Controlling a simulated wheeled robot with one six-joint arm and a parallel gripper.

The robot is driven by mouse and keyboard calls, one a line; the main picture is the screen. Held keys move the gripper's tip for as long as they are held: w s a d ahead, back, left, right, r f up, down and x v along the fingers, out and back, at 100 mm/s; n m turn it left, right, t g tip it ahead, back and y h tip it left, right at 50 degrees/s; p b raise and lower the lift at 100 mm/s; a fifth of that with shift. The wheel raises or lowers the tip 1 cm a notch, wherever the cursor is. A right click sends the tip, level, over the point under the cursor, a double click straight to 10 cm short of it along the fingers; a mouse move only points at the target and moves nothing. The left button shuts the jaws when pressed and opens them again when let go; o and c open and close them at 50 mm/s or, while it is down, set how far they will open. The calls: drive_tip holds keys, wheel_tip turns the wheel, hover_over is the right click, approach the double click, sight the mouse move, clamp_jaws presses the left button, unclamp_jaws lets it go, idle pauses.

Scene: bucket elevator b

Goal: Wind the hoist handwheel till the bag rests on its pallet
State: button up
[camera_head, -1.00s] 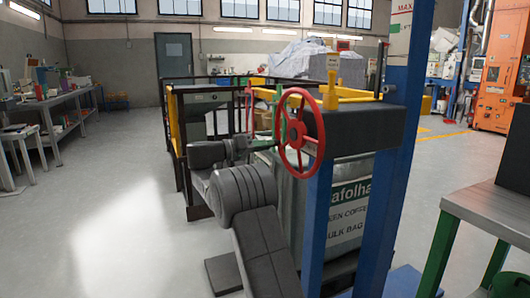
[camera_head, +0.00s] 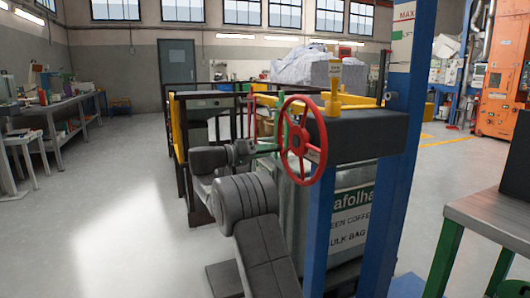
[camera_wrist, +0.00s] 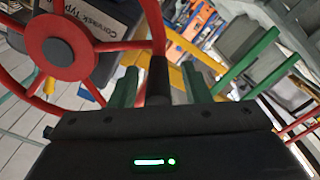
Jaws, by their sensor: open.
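The red handwheel (camera_head: 303,140) stands upright on the dark crossbeam of the hoist frame; its hub and part of its rim fill the upper left of the wrist view (camera_wrist: 66,48). My gripper (camera_wrist: 160,88) is open at the wheel's left side, its green fingers apart. The wheel's dark handle (camera_wrist: 158,78) appears between them; I cannot tell if either finger touches it. The pale bulk bag (camera_head: 350,215), with a green and white coffee label, is inside the frame below the wheel. Its bottom and the pallet are hidden, so contact between them cannot be judged.
A blue post (camera_head: 398,150) with a MAX mark rises right of the wheel. A grey bench (camera_head: 485,220) with green legs stands at the right front. Dark railings (camera_head: 190,150) lie behind my arm. The floor at left is open, up to a cluttered workbench (camera_head: 70,110).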

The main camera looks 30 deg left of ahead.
drive_tip(key=p+v, duration=0.3)
drive_tip(key=v, duration=1)
drive_tip(key=shift+s+a, duration=0.25)
drive_tip(key=shift+a, duration=0.05)
drive_tip(key=b+x, duration=0.3)
drive_tip(key=x, duration=1.1)
drive_tip(key=shift+s+d, duration=0.1)
drive_tip(key=shift+s, duration=0.1)
